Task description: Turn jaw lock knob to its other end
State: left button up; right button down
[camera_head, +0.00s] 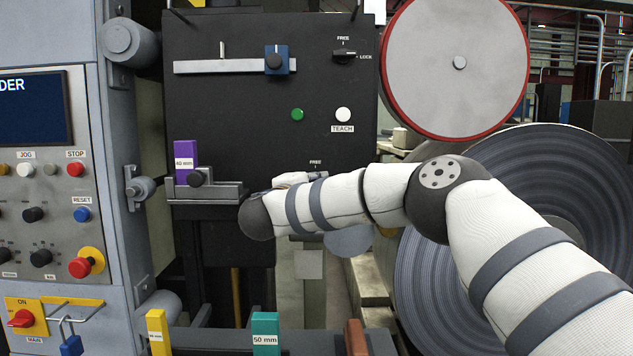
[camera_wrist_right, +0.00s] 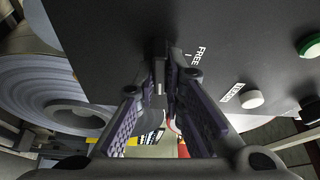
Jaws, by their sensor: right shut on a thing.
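My right gripper (camera_wrist_right: 162,82) is shut on a small dark knob (camera_wrist_right: 157,52) on the black panel, close under a FREE label in the right wrist view. Its fingers hide most of the knob, so I cannot tell which way it points. In the head view my white right arm covers this knob; only the FREE label (camera_head: 315,163) above it shows. A separate dark FREE/LOCK knob (camera_head: 345,55) sits higher on the panel, untouched. My left gripper is not in view.
The black panel (camera_head: 240,115) carries a green button (camera_head: 297,114) and a white TEACH button (camera_head: 343,114). A purple 40 mm block (camera_head: 185,153) sits at its lower left. A large steel coil (camera_head: 560,180) stands at right. A control cabinet (camera_head: 115,230) stands at left.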

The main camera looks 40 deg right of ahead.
jog(key=shift+m+g, duration=0.3)
jog(key=shift+m, duration=0.4)
jog(key=c, duration=1.7)
grip_release()
jog(key=shift+a, duration=0.15)
jog(key=v, duration=1.1)
jog(key=shift+s+a+r, duration=0.15)
jog(key=shift+s+a, duration=0.1)
jog(key=shift+s, duration=0.1)
